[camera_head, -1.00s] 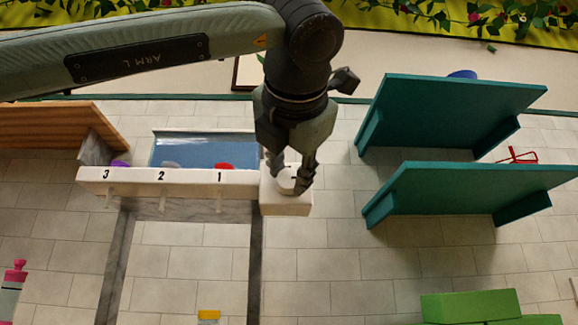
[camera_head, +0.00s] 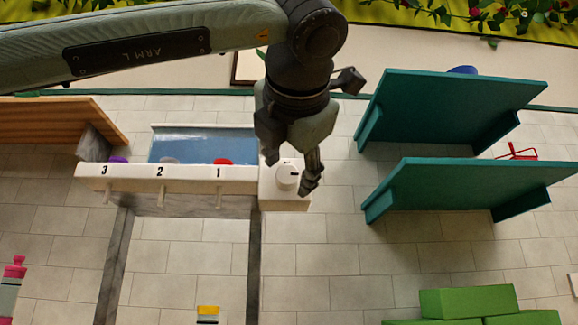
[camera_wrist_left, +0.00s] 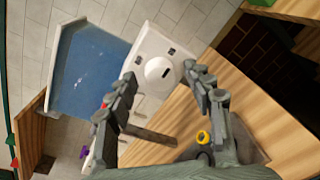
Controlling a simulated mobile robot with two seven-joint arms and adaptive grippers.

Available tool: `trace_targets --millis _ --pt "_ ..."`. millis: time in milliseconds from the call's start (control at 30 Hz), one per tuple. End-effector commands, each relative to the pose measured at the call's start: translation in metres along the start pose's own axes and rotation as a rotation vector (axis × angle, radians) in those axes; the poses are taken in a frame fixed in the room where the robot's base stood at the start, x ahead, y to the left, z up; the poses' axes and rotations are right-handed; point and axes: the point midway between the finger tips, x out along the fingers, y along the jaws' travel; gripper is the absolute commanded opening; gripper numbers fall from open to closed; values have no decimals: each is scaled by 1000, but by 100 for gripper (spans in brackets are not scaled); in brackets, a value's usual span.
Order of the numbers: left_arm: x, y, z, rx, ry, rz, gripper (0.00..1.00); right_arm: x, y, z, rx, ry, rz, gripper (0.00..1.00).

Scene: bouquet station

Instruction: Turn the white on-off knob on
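The white knob (camera_head: 287,177) is a round dial on the white box (camera_head: 284,203) at the right end of the numbered panel. In the left wrist view the knob (camera_wrist_left: 158,71) has a short dark mark on its face, and small dark labels sit beside it on the plate. Which label the mark points to is too small to tell. My left gripper (camera_head: 291,171) is open over the knob, its fingers apart on either side. In the wrist view both fingers (camera_wrist_left: 159,82) stand clear of the knob. My right gripper is not in view.
The white panel (camera_head: 140,181) carries numbers 1, 2 and 3 with small levers below. A blue pane (camera_head: 195,148) is behind it. Teal shelves (camera_head: 460,190) stand to the right, and green blocks (camera_head: 470,301) lie at lower right. A wooden board (camera_head: 45,125) is at left.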

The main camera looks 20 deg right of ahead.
Motion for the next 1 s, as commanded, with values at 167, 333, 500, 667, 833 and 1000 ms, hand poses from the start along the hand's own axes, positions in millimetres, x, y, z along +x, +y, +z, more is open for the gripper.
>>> trace_targets --millis 167,333,500,667,833,1000 --pt "0 0 0 -1 0 0 52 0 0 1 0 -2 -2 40" --pt "-8 1 0 -1 -2 1 52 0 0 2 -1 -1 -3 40" --pt "-38 1 1 0 -5 2 52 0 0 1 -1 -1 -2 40" --pt "-74 1 1 0 -4 2 52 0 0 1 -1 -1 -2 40" --pt "-103 0 0 1 -2 1 52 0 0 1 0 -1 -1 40" --pt "-118 0 0 -1 -1 1 52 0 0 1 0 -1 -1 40"
